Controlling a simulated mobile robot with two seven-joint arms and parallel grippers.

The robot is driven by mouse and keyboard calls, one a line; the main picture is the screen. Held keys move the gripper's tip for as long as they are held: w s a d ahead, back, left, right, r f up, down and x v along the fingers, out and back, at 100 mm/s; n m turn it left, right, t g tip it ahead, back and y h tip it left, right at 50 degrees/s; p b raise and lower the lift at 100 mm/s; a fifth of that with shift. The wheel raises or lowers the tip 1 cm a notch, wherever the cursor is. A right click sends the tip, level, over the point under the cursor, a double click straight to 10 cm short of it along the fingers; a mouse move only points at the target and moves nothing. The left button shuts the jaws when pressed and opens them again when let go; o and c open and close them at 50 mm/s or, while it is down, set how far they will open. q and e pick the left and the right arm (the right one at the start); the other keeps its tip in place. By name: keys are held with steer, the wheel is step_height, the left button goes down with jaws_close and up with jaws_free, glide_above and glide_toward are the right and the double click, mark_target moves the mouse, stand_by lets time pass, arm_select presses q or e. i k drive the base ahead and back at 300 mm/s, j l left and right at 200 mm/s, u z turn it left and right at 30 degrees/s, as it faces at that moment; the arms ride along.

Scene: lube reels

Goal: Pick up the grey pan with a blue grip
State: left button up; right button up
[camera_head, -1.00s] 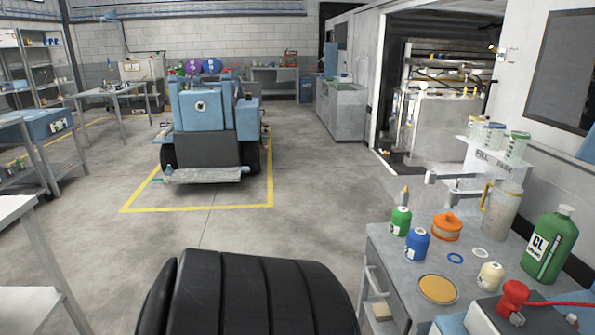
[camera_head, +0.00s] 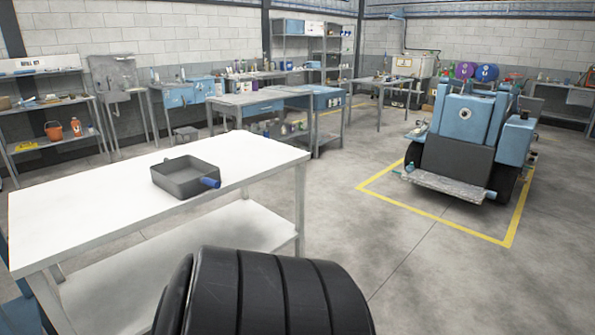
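The grey pan (camera_head: 183,175) is a square, open tray with a blue grip (camera_head: 210,183) sticking out at its right side. It rests on the white table (camera_head: 110,211) at the left of the head view, near that table's right part. The inside of the pan looks empty. Neither of my grippers shows in the head view.
The white table has a lower shelf (camera_head: 215,238). Workbenches (camera_head: 255,103) and shelves line the back wall. A blue machine (camera_head: 467,123) stands at the right inside a yellow floor line. Open concrete floor (camera_head: 375,245) lies between table and machine.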

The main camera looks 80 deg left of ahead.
mark_target(185, 177)
steer(key=u, duration=3.3)
